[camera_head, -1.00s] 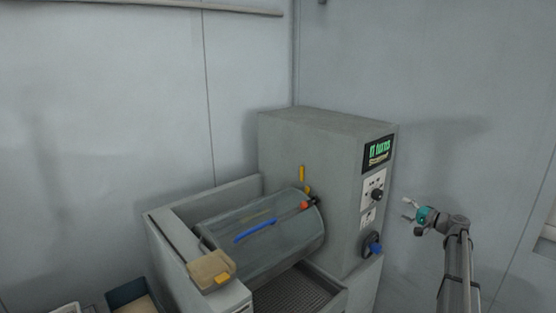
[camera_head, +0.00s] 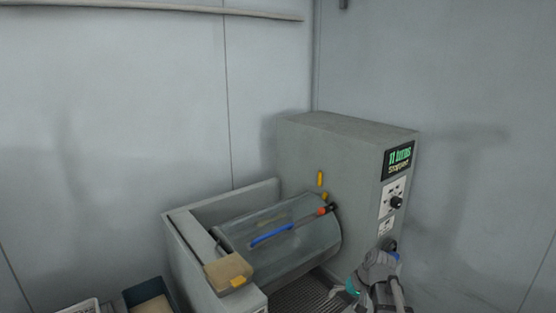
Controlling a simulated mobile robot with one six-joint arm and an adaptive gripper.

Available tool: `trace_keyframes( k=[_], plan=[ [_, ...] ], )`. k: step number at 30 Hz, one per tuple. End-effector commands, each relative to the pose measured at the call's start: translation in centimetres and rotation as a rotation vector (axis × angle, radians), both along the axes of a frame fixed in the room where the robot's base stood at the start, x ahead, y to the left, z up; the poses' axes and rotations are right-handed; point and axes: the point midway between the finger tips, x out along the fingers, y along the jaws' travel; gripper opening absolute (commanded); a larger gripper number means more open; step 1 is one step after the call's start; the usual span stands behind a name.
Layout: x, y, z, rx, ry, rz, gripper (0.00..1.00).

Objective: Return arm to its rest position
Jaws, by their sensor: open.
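My gripper (camera_head: 341,299) is low at the bottom right, in front of the grey machine (camera_head: 335,150). Its fingers are small in the picture and stand apart, with nothing visible between them. The display (camera_head: 398,159) shows green text that seems to read "11 turns" with "stopped" below.
A dark bin (camera_head: 150,296) and a white crate (camera_head: 80,307) stand at the bottom left. A wooden block (camera_head: 228,272) sits on the machine's left end. A ribbed tray (camera_head: 310,293) lies below the drum, near my gripper.

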Motion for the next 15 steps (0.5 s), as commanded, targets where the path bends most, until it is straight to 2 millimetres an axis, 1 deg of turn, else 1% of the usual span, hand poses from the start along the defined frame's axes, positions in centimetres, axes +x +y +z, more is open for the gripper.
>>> trace_keyframes(
  k=[1,6,10,12,15],
  plan=[
    [-2.2,1.1,-0.5,-0.052,0.021,0.025,1.00],
    [-7.1,2.5,-1.6,-0.239,0.084,0.089,1.00],
    [-9.8,2.9,-1.9,-0.354,0.114,0.122,1.00],
    [-10.7,2.9,-2.0,-0.398,0.124,0.134,1.00],
    [-11.5,2.9,-2.0,-0.435,0.133,0.141,1.00]
  ],
)
